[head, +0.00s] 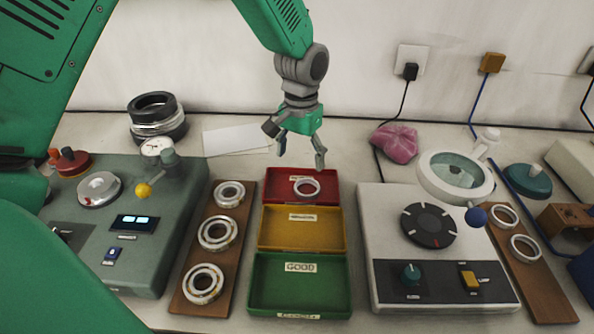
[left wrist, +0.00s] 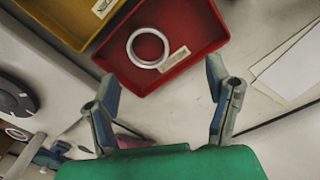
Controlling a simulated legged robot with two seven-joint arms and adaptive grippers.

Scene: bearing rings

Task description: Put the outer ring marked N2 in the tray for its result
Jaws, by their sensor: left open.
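A plain steel outer ring (head: 306,187) lies flat in the red tray (head: 331,176), over part of that tray's label. The same ring (left wrist: 148,48) shows in the left wrist view in the red tray (left wrist: 205,36); I cannot read an N2 mark on it. My left gripper (head: 300,161) is open and empty, above and behind the red tray. The yellow tray (head: 330,241) and the green tray (head: 333,297), labelled GOOD, are empty. Two more rings, a far ring (head: 504,216) and a near ring (head: 525,248), lie on the right wooden board (head: 548,290). My right gripper is not in view.
A left wooden board (head: 190,298) holds three bearings (head: 218,233). A grey-green test device (head: 180,205) stands at left, and a white device (head: 370,215) with a black dial and magnifier stands right of the trays. A pink cloth (head: 395,143) and white paper (head: 235,139) lie behind.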

